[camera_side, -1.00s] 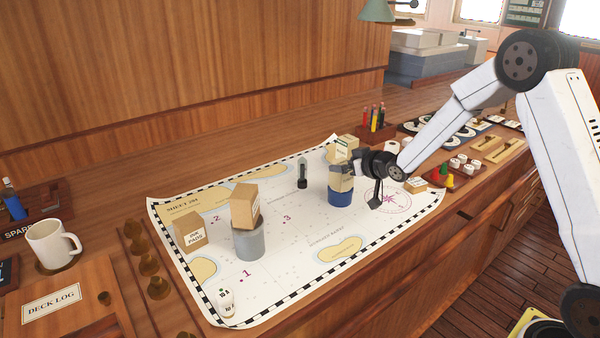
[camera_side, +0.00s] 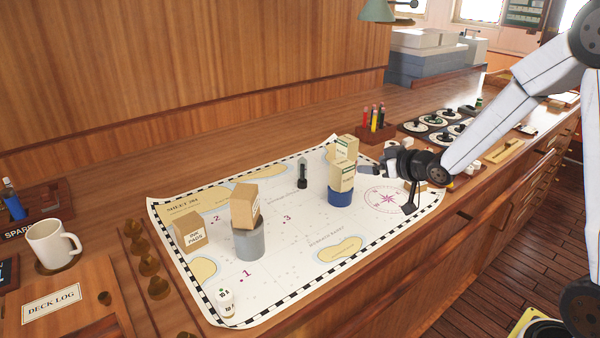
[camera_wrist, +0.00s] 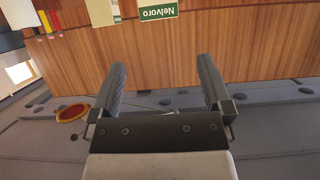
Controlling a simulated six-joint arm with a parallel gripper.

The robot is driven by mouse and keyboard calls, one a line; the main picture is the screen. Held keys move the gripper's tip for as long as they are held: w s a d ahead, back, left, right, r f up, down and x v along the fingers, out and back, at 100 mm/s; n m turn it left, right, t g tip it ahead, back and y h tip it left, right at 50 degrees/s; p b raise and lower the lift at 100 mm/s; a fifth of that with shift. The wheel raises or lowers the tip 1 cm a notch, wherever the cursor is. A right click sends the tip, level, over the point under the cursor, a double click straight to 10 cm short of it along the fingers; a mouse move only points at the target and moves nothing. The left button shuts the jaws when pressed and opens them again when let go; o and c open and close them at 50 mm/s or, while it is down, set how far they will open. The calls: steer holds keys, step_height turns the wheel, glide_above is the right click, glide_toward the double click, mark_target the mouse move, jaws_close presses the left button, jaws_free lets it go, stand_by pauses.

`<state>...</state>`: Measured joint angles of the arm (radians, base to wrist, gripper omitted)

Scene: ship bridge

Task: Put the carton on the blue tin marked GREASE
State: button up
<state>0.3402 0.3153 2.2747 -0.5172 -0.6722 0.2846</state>
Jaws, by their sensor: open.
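A cream carton (camera_side: 341,179) with a green label band sits upright on the blue tin (camera_side: 340,198), in the right part of the chart. The tin's marking cannot be read from here. My gripper (camera_side: 366,170) is just right of the carton, open, empty and apart from it. In the wrist view my gripper (camera_wrist: 162,66) shows its two fingers spread with nothing between them. A carton labelled Nelvoro (camera_wrist: 155,13) is at the top edge there, partly cut off. A second similar carton (camera_side: 346,145) stands behind the tin, partly hidden.
A grey tin (camera_side: 249,242) with a brown box (camera_side: 244,206) on it stands left on the chart (camera_side: 300,255). A box (camera_side: 190,231) is beside it. A dark small bottle (camera_side: 302,175) stands mid-chart. A pencil holder (camera_side: 376,132) is behind. The chart's front is mostly clear.

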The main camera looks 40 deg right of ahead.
steer(key=shift+v, duration=0.9)
steer(key=shift+a, duration=0.1)
steer(key=s+a+f+g, duration=0.4)
steer(key=s+a+g, duration=0.1)
steer(key=s, duration=0.3)
steer(key=s+a+f+g, duration=0.4)
steer(key=s+a+g, duration=0.1)
steer(key=s, duration=0.4)
steer(key=shift+s+a+g, duration=0.3)
steer(key=shift+a+g, duration=0.1)
steer(key=shift+g, duration=0.1)
